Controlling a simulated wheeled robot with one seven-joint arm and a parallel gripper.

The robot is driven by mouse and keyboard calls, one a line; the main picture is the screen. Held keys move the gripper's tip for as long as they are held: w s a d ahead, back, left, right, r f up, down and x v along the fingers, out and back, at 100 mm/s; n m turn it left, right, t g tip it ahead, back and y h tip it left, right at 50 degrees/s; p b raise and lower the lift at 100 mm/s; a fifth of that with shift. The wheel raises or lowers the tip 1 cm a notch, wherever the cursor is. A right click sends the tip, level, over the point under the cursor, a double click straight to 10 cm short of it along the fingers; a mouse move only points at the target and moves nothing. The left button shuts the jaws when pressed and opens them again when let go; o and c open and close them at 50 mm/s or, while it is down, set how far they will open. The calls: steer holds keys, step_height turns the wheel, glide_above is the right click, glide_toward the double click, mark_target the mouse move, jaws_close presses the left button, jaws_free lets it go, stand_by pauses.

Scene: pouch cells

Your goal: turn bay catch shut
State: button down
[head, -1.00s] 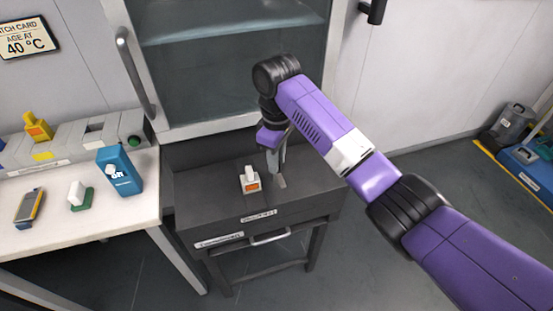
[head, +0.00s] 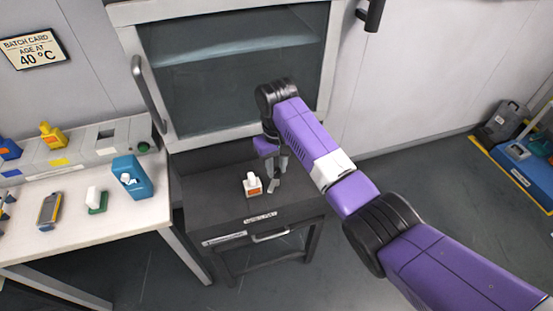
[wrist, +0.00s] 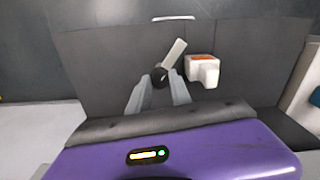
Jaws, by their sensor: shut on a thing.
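The bay catch has a pale grey lever (wrist: 174,54) on a dark round pivot (wrist: 160,77) in the wrist view. The lever slants up and to the right from the pivot. In the head view its pale end (head: 271,187) shows just below my gripper (head: 278,172). In the wrist view my gripper (wrist: 160,90) is shut on the catch at its pivot, with a finger on either side. The part between the fingers is partly hidden.
A white block with an orange label (head: 252,186) stands close beside the catch on the dark bench (head: 225,215). A glass-fronted cabinet (head: 230,75) rises behind. The white table (head: 70,225) at left holds a blue box (head: 132,180) and other items.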

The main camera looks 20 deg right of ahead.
mark_target(277, 170)
steer(key=m+p, duration=0.3)
steer(key=m, duration=0.2)
steer(key=shift+a+r+m, duration=0.1)
steer(key=shift+r+m, duration=0.05)
steer(key=shift+m, duration=0.15)
steer(key=m+p, duration=0.2)
steer(key=m, duration=0.3)
steer(key=shift+w, duration=0.1)
stand_by(0.3)
steer(key=c, duration=1.2)
jaws_free()
steer(key=shift+o, duration=0.2)
step_height(277, 170, up, 8)
steer(key=shift+f+b, duration=0.2)
steer(key=shift+b, duration=0.2)
